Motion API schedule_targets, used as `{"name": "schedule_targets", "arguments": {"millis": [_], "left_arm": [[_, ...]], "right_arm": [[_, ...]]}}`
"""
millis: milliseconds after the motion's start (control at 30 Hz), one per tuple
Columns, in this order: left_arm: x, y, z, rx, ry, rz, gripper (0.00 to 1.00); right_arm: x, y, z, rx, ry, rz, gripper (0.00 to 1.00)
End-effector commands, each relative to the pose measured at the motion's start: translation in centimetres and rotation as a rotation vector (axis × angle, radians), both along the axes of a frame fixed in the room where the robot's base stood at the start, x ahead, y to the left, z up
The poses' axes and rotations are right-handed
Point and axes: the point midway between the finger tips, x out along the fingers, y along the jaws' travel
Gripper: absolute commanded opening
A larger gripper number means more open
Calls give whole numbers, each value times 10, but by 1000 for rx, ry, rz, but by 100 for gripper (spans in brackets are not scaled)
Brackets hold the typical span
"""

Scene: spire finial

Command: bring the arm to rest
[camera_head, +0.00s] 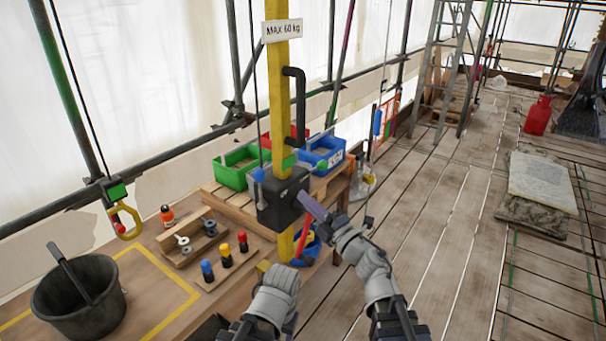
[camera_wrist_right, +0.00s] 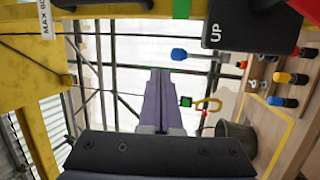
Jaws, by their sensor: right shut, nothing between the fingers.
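My right gripper (camera_head: 313,206) shows in the head view just right of a black control box (camera_head: 283,200) on a yellow post (camera_head: 279,110). Its narrow purple fingers are together and empty; they also show in the right wrist view (camera_wrist_right: 160,100). In that view the box (camera_wrist_right: 235,28) bears the word UP and sits above and right of the fingertips. Whether the fingers touch the box, I cannot tell. Of my left arm, pale links (camera_head: 270,300) show at the bottom of the head view; I make out no left fingers.
A wooden bench holds a black bucket (camera_head: 80,300), an orange bottle (camera_head: 167,217), coloured pegs (camera_head: 225,255) and green (camera_head: 235,168) and blue (camera_head: 322,154) bins. A yellow hook (camera_head: 127,222) hangs at left. The plank floor (camera_head: 420,230) at right is largely clear.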

Motion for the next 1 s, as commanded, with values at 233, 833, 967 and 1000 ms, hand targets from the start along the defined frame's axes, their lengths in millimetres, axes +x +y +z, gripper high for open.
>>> {"name": "schedule_targets", "arguments": {"millis": [233, 833, 967, 1000], "left_arm": [[0, 0, 0, 0, 0, 0, 61], [0, 0, 0, 0, 0, 0, 61], [0, 0, 0, 0, 0, 0, 61], [0, 0, 0, 0, 0, 0, 61]], "right_arm": [[38, -49, -21, 242, 237, -342, 0], [-85, -79, -234, 568, 1367, -1154, 0], [-141, -62, -256, 517, 1604, -1267, 0], [-156, -58, -260, 496, 1663, -1294, 0]]}}
